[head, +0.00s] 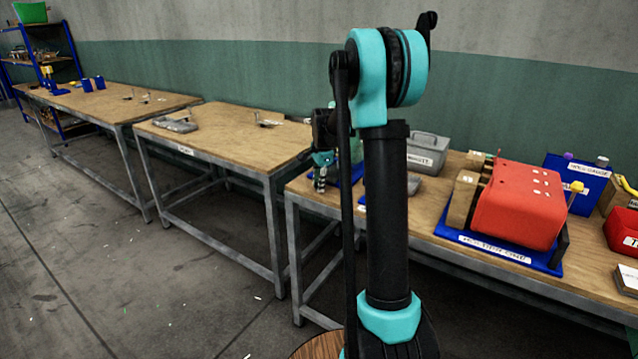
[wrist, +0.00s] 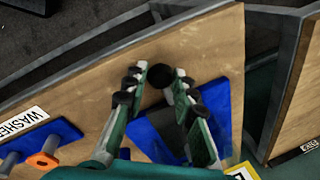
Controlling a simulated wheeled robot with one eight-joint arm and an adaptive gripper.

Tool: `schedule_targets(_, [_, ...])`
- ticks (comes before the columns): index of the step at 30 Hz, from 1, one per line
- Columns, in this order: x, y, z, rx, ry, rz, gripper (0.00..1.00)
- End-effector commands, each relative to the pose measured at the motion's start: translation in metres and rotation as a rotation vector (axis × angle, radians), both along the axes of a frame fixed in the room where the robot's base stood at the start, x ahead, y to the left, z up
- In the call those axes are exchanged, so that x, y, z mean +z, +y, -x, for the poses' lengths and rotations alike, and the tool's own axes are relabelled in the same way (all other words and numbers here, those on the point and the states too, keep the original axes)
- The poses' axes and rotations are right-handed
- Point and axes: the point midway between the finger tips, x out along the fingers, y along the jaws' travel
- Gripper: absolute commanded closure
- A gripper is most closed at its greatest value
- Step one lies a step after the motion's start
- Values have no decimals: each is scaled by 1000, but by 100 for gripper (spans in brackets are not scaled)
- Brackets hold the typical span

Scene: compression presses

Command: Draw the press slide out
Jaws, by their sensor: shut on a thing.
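My gripper (wrist: 160,72) shows in the wrist view with its two green, black-padded fingers on either side of a round black knob (wrist: 159,77). It is shut on this knob, which looks like the handle of the press slide. Below the knob, between and right of the fingers, is a blue base (wrist: 219,98) with a dark grey part on it. In the head view my gripper (head: 321,172) is at the left end of the right-hand bench, beside my arm. The knob is hidden there, and my arm covers most of that press.
A red machine on a blue base (head: 535,260), a grey bin (head: 427,152) and a red bin (head: 622,232) stand along the right-hand bench (head: 425,215). The wrist view shows a blue washer stand (wrist: 58,138) at left. The middle bench (head: 225,135) is mostly clear.

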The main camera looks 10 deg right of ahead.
Motion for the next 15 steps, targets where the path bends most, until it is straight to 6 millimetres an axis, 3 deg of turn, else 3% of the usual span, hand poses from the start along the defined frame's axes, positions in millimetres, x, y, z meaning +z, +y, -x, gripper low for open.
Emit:
schedule_targets(10, [0,56,55,5,0,0,100])
schedule_targets(15, [0,73,71,2,0,-1,100])
